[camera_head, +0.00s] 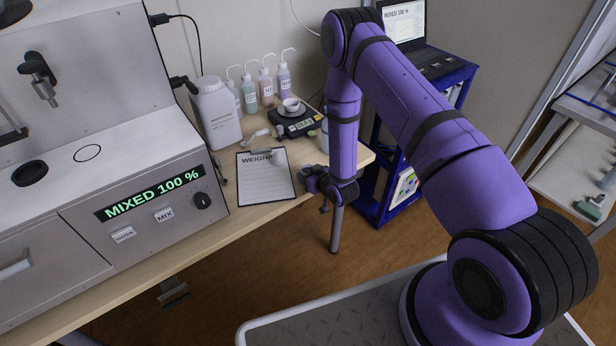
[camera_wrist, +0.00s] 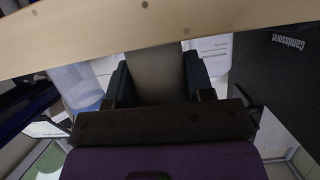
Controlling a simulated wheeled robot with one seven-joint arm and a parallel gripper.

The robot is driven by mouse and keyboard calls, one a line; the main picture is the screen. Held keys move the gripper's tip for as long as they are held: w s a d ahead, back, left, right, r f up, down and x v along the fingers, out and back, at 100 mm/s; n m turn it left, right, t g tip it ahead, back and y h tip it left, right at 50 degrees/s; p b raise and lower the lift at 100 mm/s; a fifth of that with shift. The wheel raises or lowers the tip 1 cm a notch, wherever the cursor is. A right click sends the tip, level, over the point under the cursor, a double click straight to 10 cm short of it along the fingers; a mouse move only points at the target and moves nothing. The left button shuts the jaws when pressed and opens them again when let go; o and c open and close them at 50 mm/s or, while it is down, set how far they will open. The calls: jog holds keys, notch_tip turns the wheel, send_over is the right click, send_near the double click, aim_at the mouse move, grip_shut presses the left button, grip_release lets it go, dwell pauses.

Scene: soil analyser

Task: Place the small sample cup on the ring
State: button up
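A small white cup (camera_head: 291,103) sits on a white dish on the black weighing scale (camera_head: 296,121) at the back of the wooden bench. My gripper (camera_head: 322,194) hangs beside the bench's right edge, right of the clipboard and apart from the cup. In the wrist view its dark fingers (camera_wrist: 160,80) are spread, with no held object visible between them.
The analyser (camera_head: 160,214) stands at the left, its display reading MIXED 100 %, with a dark round opening (camera_head: 30,173) near the ring. A white jug (camera_head: 216,114) and several bottles line the wall. A clipboard (camera_head: 265,180) lies in front. A blue cart (camera_head: 385,190) stands right.

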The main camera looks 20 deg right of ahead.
aim_at(309, 167)
jog(key=c, duration=0.5)
jog(key=shift+o, duration=0.2)
jog(key=shift+r, duration=0.1)
jog(key=shift+r, duration=0.7)
notch_tip(309, 167, up, 2)
jog(key=s+r, duration=0.1)
jog(key=s, duration=1.5)
jog(key=w+d+r+m+h, duration=0.3)
jog(key=w+d+r+h, duration=0.1)
jog(key=w+d+r, duration=0.3)
jog(key=shift+w+r+m+t, duration=0.35)
jog(key=shift+w+r, duration=1.05)
jog(key=shift+w, duration=0.65)
